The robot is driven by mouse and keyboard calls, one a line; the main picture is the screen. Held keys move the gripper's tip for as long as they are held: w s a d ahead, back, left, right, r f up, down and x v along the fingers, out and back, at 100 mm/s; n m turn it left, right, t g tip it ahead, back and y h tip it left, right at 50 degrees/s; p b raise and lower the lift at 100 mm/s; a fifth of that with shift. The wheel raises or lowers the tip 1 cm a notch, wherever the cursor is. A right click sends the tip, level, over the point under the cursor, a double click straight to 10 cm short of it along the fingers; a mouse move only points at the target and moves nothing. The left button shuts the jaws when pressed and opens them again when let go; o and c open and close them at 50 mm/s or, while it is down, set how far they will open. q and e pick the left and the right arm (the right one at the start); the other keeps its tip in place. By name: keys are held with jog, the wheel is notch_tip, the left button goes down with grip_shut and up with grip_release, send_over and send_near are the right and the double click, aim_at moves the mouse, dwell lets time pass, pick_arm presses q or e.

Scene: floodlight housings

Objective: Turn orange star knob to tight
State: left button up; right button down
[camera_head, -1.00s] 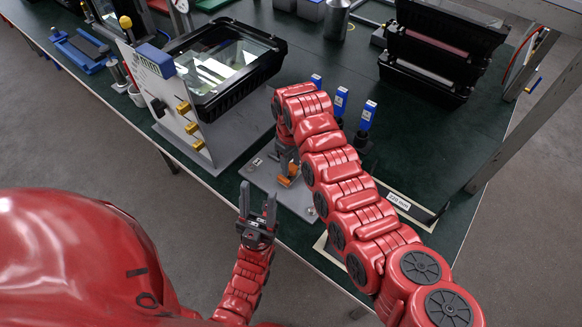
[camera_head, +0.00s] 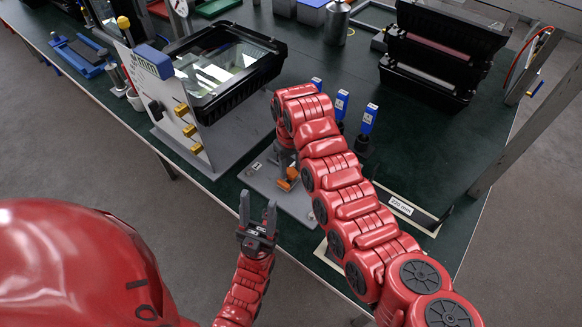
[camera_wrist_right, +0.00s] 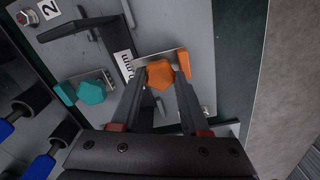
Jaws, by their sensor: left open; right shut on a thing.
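The orange star knob (camera_wrist_right: 160,73) sits on a grey plate (camera_wrist_right: 195,30) in the right wrist view, with an orange block (camera_wrist_right: 182,62) beside it. My right gripper (camera_wrist_right: 162,80) is shut on the orange knob, its fingers on either side of it. In the head view the orange part (camera_head: 288,181) shows low under my right arm, which hides most of my right gripper. My left gripper (camera_head: 257,218) is open and empty, in front of the table edge.
A teal knob (camera_wrist_right: 91,91) is on the same plate. Blue-topped tools (camera_head: 341,103) stand behind my right arm. A black floodlight housing (camera_head: 235,75) rests by an upright panel with yellow knobs (camera_head: 190,130). Stacked black housings (camera_head: 440,60) stand at the back right.

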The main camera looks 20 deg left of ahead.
aim_at(291, 171)
jog(key=shift+c, duration=2)
grip_release()
jog(key=shift+r, duration=0.55)
notch_tip(291, 171, up, 16)
jog(key=shift+r+b, duration=0.15)
jog(key=shift+b, duration=0.15)
